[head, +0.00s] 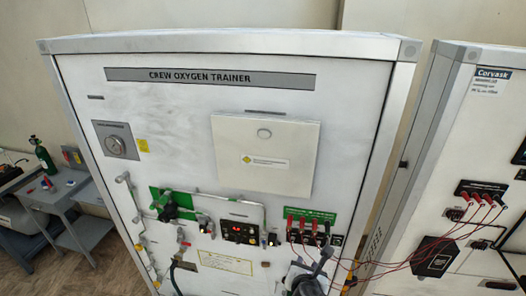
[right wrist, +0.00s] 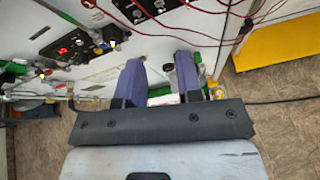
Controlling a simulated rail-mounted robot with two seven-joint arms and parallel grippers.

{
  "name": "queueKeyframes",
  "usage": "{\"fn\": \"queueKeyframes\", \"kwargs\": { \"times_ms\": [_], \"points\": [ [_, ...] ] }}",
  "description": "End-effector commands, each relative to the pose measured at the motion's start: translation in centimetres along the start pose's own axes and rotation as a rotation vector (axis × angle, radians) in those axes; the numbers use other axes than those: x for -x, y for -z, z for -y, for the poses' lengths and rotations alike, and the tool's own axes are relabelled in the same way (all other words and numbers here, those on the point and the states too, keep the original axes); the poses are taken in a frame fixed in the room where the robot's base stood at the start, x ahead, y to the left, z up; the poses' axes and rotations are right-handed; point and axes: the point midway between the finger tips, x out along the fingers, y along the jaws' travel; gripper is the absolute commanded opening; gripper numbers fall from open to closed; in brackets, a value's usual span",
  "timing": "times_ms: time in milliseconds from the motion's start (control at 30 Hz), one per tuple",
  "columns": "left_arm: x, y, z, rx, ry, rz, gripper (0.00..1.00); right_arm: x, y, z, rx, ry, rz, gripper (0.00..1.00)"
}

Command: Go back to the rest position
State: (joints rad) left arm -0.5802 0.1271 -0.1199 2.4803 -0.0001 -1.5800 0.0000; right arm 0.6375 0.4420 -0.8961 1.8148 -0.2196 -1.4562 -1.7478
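The white trainer panel (head: 185,120), labelled CREW OXYGEN TRAINER, fills the middle of the head view. My right gripper (head: 314,264) is at the bottom of that view, in front of the panel's lower right part, below the red plugs. In the right wrist view my right gripper (right wrist: 162,62) shows two purple-grey fingers with a clear gap between them. It is open, and nothing is visibly clamped in it. A small grey fitting shows behind the gap; whether it touches a finger I cannot tell. My left gripper is not in view.
Red cables (head: 345,262) run from the panel's plugs to the second cabinet (head: 436,195) on the right, close to my right gripper. A grey side table (head: 58,190) stands at left.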

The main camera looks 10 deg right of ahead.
Motion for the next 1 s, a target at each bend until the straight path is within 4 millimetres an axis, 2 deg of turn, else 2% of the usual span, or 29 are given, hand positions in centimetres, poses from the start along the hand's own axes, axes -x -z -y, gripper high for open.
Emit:
{"fn": "queueKeyframes", "kwargs": {
  "times_ms": [167,367,467,567,833,900,1000],
  "points": [
    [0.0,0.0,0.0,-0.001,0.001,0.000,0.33,0.0,0.0,0.0,-0.180,0.002,0.000,0.33],
    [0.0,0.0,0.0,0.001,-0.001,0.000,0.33,0.3,0.3,0.2,-0.665,0.022,-0.018,0.33],
    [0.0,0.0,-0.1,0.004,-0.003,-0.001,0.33,1.5,0.1,-0.4,-0.913,0.006,-0.041,0.33],
    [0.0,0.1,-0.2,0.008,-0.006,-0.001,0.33,2.8,-1.1,-0.8,-1.138,-0.014,-0.061,0.33],
    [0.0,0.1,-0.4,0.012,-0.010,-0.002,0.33,7.3,-5.7,-2.1,-1.679,-0.091,-0.155,0.33],
    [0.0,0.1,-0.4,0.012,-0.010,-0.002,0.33,8.8,-6.2,-1.9,-1.824,-0.096,-0.202,0.33],
    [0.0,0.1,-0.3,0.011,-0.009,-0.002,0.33,10.6,-5.8,-0.9,-2.019,-0.072,-0.281,0.33]
  ]
}}
